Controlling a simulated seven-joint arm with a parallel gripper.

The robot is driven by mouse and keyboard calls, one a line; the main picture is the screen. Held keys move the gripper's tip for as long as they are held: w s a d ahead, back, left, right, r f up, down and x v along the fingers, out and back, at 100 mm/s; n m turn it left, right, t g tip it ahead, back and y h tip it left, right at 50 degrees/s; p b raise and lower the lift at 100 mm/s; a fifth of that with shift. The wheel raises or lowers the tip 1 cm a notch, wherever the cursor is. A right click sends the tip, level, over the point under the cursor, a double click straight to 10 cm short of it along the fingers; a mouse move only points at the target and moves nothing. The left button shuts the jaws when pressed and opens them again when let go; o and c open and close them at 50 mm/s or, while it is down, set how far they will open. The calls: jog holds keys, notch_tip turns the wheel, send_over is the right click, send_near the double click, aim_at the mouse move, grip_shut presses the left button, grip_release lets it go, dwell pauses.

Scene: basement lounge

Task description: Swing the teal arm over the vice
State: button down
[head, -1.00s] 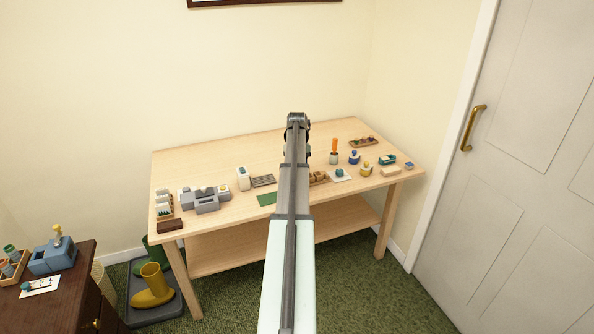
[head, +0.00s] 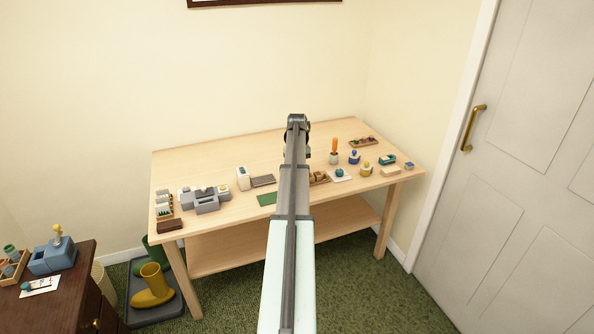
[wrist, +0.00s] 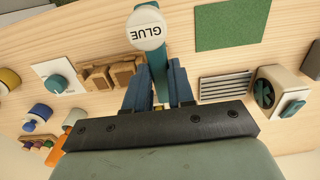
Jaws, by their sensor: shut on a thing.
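The teal arm (wrist: 157,62) shows in the wrist view as a narrow bar running up the picture from between my fingers. My gripper (wrist: 160,88) is shut on it, with one dark blue finger on each side. A white round cap marked GLUE (wrist: 146,28) lies over or beside the bar's upper part; I cannot tell if they touch. In the head view my own arm covers the middle of the bench and hides the gripper and the teal arm.
On the wooden bench (head: 225,160), wooden blocks (wrist: 108,76) and a grey slotted piece (wrist: 226,88) flank my gripper. A white device with a teal button (wrist: 280,92) and a green mat (wrist: 232,24) lie nearby. Grey blocks (head: 205,200) stand at the left; the bench's back left is clear.

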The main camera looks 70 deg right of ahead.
jog(key=shift+s+d+n, duration=0.1)
jog(key=shift+n, duration=0.2)
jog(key=n, duration=0.2)
jog(key=d+n, duration=0.1)
jog(key=shift+s+n, duration=0.25)
jog(key=shift+n, duration=0.15)
jog(key=n, duration=0.2)
jog(key=d+n, duration=0.1)
jog(key=n, duration=0.1)
jog(key=shift+s+d, duration=0.15)
jog(key=n, duration=0.2)
jog(key=d+n, duration=0.1)
jog(key=n, duration=0.2)
jog(key=shift+d, duration=0.15)
jog(key=shift+w+d+n, duration=0.25)
jog(key=shift+n, duration=0.85)
jog(key=shift+w+d+n, duration=0.25)
jog(key=shift+n, duration=0.85)
jog(key=c, duration=1)
grip_release()
jog(key=shift+o, duration=0.2)
notch_tip(320, 180, up, 14)
